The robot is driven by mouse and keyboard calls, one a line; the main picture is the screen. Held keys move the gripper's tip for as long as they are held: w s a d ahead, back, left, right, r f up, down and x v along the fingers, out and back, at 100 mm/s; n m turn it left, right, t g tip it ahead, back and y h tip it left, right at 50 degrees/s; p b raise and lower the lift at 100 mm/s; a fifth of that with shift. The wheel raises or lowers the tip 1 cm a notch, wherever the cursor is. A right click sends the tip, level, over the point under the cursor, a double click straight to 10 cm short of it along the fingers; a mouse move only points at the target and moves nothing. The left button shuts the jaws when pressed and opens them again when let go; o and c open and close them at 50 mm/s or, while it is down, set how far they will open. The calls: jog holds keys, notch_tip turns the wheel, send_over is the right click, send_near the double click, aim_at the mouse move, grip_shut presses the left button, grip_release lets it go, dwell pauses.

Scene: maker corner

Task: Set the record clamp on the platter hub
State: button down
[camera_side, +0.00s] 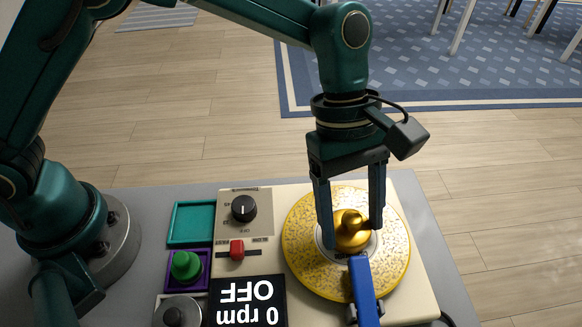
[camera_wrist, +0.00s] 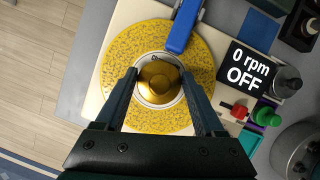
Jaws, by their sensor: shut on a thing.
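The gold record clamp (camera_side: 352,232) is a round knobbed piece at the middle of the yellow speckled platter (camera_side: 302,262). It also shows in the wrist view (camera_wrist: 160,82), within the pale ring (camera_wrist: 146,61) at the platter's centre. My gripper (camera_side: 350,228) points down over the platter and is shut on the clamp, one finger on each side. In the wrist view its fingers (camera_wrist: 163,101) flank the clamp. The hub is hidden beneath the clamp. I cannot tell whether the clamp touches it.
A blue arm (camera_side: 363,290) reaches over the platter's near edge. The display (camera_side: 247,302) reads 0 rpm OFF. Left of the platter are a black knob (camera_side: 244,208), a red slider (camera_side: 237,249), a green knob (camera_side: 186,266) and an empty teal tray (camera_side: 191,223).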

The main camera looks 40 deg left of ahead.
jog(key=shift+f, duration=0.2)
dwell(0.6)
grip_release()
jog(key=shift+r, duration=0.1)
jog(key=shift+r, duration=3.45)
